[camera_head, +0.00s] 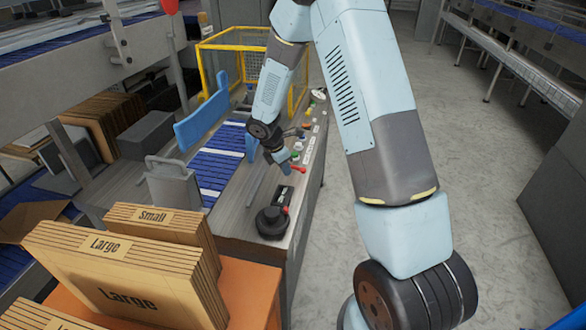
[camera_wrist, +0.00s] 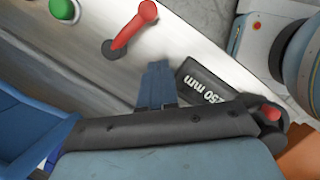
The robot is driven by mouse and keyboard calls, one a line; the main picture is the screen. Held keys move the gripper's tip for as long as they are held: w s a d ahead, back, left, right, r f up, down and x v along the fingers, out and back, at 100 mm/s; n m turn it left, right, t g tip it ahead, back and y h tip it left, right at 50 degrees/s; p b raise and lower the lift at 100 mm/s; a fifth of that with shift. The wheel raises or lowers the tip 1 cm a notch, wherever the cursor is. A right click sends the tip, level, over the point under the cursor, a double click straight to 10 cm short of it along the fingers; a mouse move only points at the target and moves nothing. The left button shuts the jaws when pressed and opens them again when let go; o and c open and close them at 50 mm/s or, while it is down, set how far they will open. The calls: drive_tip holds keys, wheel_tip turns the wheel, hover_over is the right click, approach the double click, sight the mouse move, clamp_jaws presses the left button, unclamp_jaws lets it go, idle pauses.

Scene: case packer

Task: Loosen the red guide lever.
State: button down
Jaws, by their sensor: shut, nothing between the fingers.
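A red lever (camera_head: 298,169) sits on the grey machine ledge. In the wrist view the red lever (camera_wrist: 132,27) slants from a dark round base at its lower left up to a rounded red knob. My gripper (camera_head: 284,160) is over the ledge close to this lever. In the wrist view its blue fingers (camera_wrist: 158,82) are shut together and empty, apart from the lever and just below it in the picture. A black plate marked "250 mm" (camera_wrist: 207,92) lies right of the fingers. A second red knob (camera_wrist: 271,114) shows beyond the plate, its lower part partly hidden.
A green button (camera_wrist: 63,9) is left of the lever. A black round handwheel (camera_head: 270,223) stands at the near end of the ledge. A blue guide panel (camera_head: 202,110) and a yellow guard frame (camera_head: 235,42) border the conveyor. Carton stacks (camera_head: 115,275) fill the near left.

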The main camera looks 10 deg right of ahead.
drive_tip(key=v, duration=0.9)
drive_tip(key=shift+s+d+r, duration=0.1)
drive_tip(key=shift+d, duration=0.05)
drive_tip(key=s+d+r+m+t, duration=0.1)
drive_tip(key=s+d+r+m, duration=0.2)
drive_tip(key=s+r+m, duration=0.45)
drive_tip(key=s+d+r+m+t, duration=0.15)
drive_tip(key=s+d+r, duration=0.25)
drive_tip(key=r, duration=0.6)
drive_tip(key=s+d+r+m+t+y, duration=0.1)
drive_tip(key=s+r+m, duration=0.4)
drive_tip(key=s, duration=0.5)
drive_tip(key=s+d+r+m+t+y, duration=0.1)
drive_tip(key=s+r+m+y, duration=0.1)
drive_tip(key=s+r+m, duration=0.2)
drive_tip(key=s+m, duration=0.3)
drive_tip(key=s, duration=0.3)
drive_tip(key=shift+d+r+y, duration=0.3)
drive_tip(key=shift+r, duration=0.1)
drive_tip(key=shift+s, duration=0.1)
